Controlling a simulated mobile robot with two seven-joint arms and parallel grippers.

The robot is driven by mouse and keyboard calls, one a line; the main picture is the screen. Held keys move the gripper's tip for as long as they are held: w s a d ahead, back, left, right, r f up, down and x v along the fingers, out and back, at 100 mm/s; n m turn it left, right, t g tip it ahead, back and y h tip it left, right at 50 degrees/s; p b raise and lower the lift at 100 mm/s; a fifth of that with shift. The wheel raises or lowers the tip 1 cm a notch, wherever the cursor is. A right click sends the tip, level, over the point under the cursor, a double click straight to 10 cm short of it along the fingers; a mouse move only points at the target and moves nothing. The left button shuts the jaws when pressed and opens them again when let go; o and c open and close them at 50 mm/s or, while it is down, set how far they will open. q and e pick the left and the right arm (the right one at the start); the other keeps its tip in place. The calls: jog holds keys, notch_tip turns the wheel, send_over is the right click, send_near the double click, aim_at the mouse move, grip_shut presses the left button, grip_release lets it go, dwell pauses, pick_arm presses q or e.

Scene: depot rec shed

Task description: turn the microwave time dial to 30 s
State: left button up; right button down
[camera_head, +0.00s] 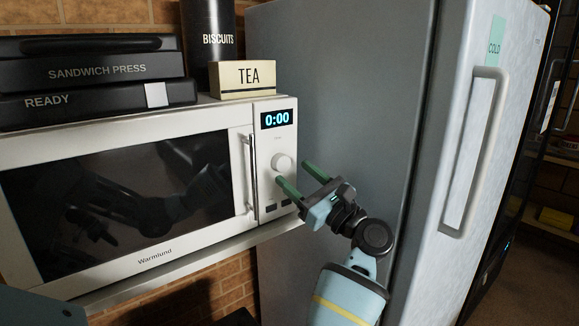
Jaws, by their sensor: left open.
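The white microwave (140,251) stands on a shelf, its door shut. Its display (277,119) reads 0:00. The round white time dial (281,160) is on the control panel below the display; I cannot make out its pointer or marks. My left gripper (292,171) is open and empty, its two green fingers pointing at the panel. One fingertip is just below the dial and the other is to its right. I cannot tell whether either finger touches the dial or panel. My right gripper is not in view.
A tea box (243,80), a dark biscuits tin (209,25) and a black sandwich press (95,70) sit on or behind the microwave top. A large grey fridge (340,90) stands close on the right, with a long handle (488,150). The door's handle (251,175) stands left of the dial.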

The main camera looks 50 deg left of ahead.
aim_at(284, 164)
pick_arm(q)
jog(key=shift+x, duration=1.7)
jog(key=c, duration=1)
jog(key=shift+p, duration=0.35)
